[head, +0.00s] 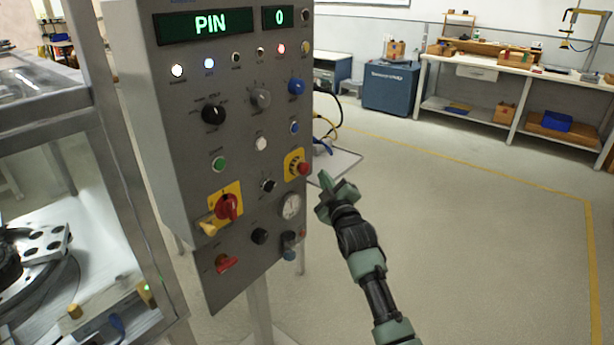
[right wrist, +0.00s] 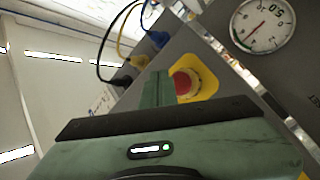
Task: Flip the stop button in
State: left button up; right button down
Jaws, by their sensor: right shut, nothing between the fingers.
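The stop button (head: 303,168) is a red mushroom head on a yellow plate, at the right edge of the grey control panel (head: 190,140). In the right wrist view the red button (right wrist: 184,84) shows just beyond my green finger, which hides part of its left side. My right gripper (head: 325,184) is shut and empty. In the head view it is just right of and slightly below the button; I cannot tell whether it touches. The fingers also show in the right wrist view (right wrist: 155,88). My left gripper is not in view.
A round gauge (head: 291,206) sits below the button, and a red rotary switch (head: 228,207) on yellow lies to the left. Cables (right wrist: 125,35) plug into the panel's side. The display (head: 210,23) reads PIN. The floor to the right is clear up to a workbench (head: 480,58).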

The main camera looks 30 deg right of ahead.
aim_at(310, 167)
jog(key=shift+w+a, duration=0.35)
jog(key=shift+w, duration=0.55)
jog(key=shift+w+a, duration=0.1)
jog(key=shift+w, duration=0.05)
dwell(1.4)
jog(key=shift+w+a, duration=0.1)
jog(key=shift+w, duration=0.15)
jog(key=shift+w+a+b, duration=0.15)
jog(key=shift+w+b, duration=0.2)
jog(key=shift+w, duration=0.1)
dwell(0.7)
jog(key=shift+r, duration=0.1)
jog(key=shift+s+d+p, duration=0.3)
jog(key=shift+s+p, duration=0.4)
jog(key=shift+s, duration=0.2)
